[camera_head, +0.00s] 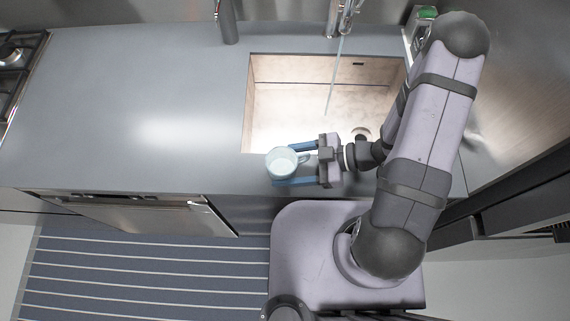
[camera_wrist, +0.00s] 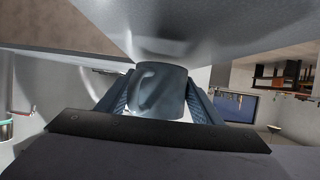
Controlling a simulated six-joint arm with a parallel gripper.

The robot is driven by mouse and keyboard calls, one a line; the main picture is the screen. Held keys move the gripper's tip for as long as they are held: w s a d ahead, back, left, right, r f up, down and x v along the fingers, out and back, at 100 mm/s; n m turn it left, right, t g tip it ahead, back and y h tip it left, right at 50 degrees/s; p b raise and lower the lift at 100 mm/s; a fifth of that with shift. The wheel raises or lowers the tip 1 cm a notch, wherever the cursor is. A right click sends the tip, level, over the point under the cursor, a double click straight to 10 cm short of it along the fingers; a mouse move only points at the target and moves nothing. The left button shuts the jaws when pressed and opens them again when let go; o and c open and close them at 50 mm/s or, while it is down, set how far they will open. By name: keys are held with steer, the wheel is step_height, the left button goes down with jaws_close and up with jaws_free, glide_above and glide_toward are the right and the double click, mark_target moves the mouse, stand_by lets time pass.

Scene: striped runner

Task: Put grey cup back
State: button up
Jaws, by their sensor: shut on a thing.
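The grey cup (camera_head: 281,162) is at the front left corner of the sink, over or on the counter's front strip. It looks pale in the head view, with its handle toward my gripper. My gripper (camera_head: 293,164) reaches in from the right with its two blue fingers on either side of the cup, shut on it. In the wrist view the cup (camera_wrist: 160,92) sits upright-looking between the fingers, handle facing the camera. I cannot tell whether its base touches the counter.
The sink (camera_head: 290,105) lies behind the cup, with a tap and a thin stream of water (camera_head: 334,78) over it. The grey counter (camera_head: 120,100) to the left is clear up to the stove (camera_head: 15,60). A dishwasher door (camera_head: 150,215) stands partly open below the front edge.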

steer(key=shift+f, duration=0.3)
steer(key=shift+f, duration=0.15)
steer(key=o, duration=1.2)
steer(key=shift+o, duration=0.2)
